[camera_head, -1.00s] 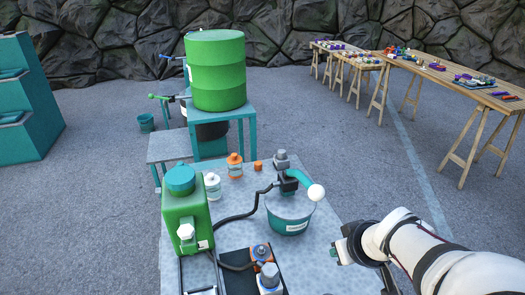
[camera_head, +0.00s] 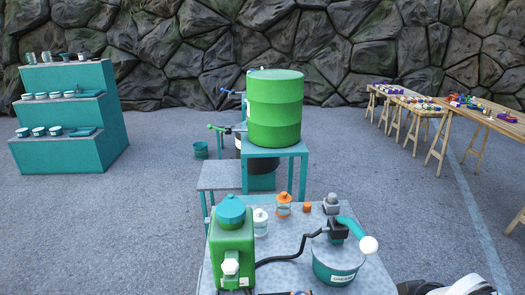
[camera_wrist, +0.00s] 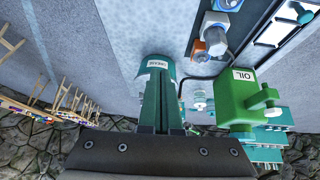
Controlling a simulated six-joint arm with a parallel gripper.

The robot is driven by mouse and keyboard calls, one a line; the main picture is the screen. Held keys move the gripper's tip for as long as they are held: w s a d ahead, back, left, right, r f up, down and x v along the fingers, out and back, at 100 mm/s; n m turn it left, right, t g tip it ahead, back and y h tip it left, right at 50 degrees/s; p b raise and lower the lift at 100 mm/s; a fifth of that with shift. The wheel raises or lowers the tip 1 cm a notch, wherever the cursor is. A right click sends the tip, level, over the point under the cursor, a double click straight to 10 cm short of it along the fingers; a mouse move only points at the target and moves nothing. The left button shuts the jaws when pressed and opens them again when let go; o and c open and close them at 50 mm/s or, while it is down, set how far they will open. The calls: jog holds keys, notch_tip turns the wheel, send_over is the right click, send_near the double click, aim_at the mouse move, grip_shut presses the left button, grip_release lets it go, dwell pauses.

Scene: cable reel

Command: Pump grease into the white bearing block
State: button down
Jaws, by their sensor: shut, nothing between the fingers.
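In the head view the teal grease bucket (camera_head: 335,268) stands on the near table with a pump on top. The pump's teal lever (camera_head: 352,227) ends in a white ball knob (camera_head: 369,245), and a black hose (camera_head: 285,258) runs from it to the left. In the wrist view my gripper (camera_wrist: 164,66) is shut and empty, with its teal fingers in front of the bucket (camera_wrist: 150,64). A whitish block (camera_wrist: 212,23), which looks like the white bearing block, sits near the dark tray. An orange-and-white part (camera_wrist: 198,48) is beside it.
A green oil can (camera_head: 231,240) stands left of the bucket. Small bottles (camera_head: 284,207) are behind. A green drum (camera_head: 275,110) stands on a teal stand. Teal shelves (camera_head: 80,120) are at left, trestle tables (camera_head: 480,115) at right. Open pavement lies between.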

jog(key=w+d+r+y, duration=0.1)
jog(key=w+r, duration=0.3)
jog(key=r, duration=0.5)
jog(key=w+d+r+t+y, duration=0.1)
jog(key=w+d+r, duration=0.2)
jog(key=r, duration=0.5)
jog(key=shift+w+d+r+m, duration=0.3)
jog(key=shift+w+r, duration=0.05)
jog(key=shift+w, duration=0.15)
jog(key=x, duration=1)
jog(key=shift+w+a+r, duration=0.1)
jog(key=shift+w+a, duration=0.05)
jog(key=f, duration=0.2)
jog(key=shift+a+f, duration=0.2)
jog(key=shift+f, duration=0.1)
jog(key=shift+a+f, duration=0.1)
jog(key=shift+f, duration=0.55)
jog(key=shift+s, duration=0.25)
